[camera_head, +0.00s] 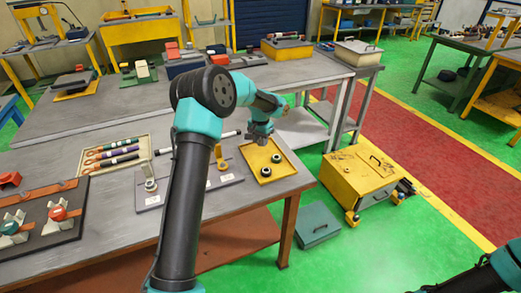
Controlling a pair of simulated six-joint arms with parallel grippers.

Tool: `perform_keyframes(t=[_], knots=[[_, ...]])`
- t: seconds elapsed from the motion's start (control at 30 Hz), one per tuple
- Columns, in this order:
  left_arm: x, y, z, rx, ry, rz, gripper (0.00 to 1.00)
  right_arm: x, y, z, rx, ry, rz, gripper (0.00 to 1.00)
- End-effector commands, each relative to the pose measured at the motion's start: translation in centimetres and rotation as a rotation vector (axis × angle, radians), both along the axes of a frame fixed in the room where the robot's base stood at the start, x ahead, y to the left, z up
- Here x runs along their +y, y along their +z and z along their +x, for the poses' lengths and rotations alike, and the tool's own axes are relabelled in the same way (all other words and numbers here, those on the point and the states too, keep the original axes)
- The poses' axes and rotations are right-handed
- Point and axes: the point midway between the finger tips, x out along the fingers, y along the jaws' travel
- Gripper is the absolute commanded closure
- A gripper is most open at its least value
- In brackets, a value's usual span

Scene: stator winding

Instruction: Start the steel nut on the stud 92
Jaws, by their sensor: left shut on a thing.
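My left gripper (260,139) points down just above the back left part of a yellow tray (249,153). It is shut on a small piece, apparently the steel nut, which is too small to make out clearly. Two dark ring-shaped pieces (276,158) lie in the tray. Left of the tray, a grey plate (200,191) carries upright posts, one a stud with a ring-shaped fitting (150,185) and another near its right end (222,167). White labels on the plate are too small to read, so I cannot tell which is stud 92. My left arm hides the plate's middle. My right gripper is out of view.
A yellow wheeled cabinet (358,178) and a green case (314,224) stand on the floor right of the bench.

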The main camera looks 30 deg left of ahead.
Motion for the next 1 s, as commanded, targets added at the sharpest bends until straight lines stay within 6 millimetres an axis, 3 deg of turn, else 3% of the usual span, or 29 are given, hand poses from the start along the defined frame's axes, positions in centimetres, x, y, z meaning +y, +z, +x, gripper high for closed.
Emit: perform_keyframes(t=[1.0], knots=[[0.0, 5.6, 0.0, 0.001, 0.000, 0.000, 0.88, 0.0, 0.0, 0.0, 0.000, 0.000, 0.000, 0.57]])
